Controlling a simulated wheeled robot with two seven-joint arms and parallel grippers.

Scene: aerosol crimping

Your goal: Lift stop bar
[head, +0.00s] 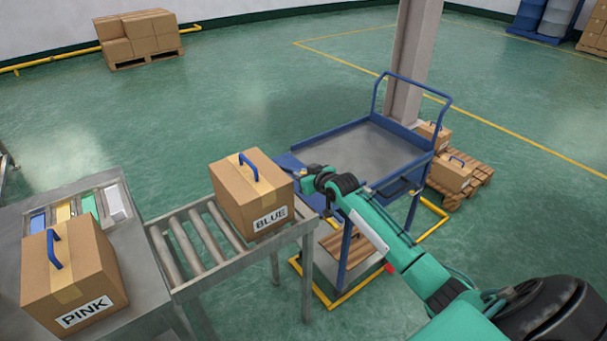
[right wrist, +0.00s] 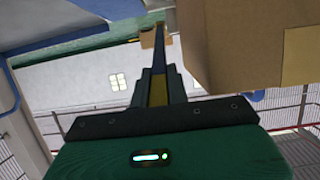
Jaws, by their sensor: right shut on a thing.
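My right gripper (head: 309,178) is at the far right end of the roller conveyor, close beside the box labelled BLUE (head: 252,196). In the right wrist view its dark fingers (right wrist: 156,75) are closed together, with a narrow yellowish strip (right wrist: 158,92) showing between them. I take this strip to be the stop bar; its full shape and height are hidden in both views. The BLUE box stands upright on the rollers with a blue handle on top, and its cardboard side (right wrist: 235,50) shows beside the fingers. My left gripper is not in view.
A blue cart (head: 365,147) with an empty grey top stands just beyond the conveyor's end. A box labelled PINK (head: 72,272) sits on the grey table at left. The rollers (head: 185,245) between the boxes are bare. A grey column (head: 410,60) rises behind the cart.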

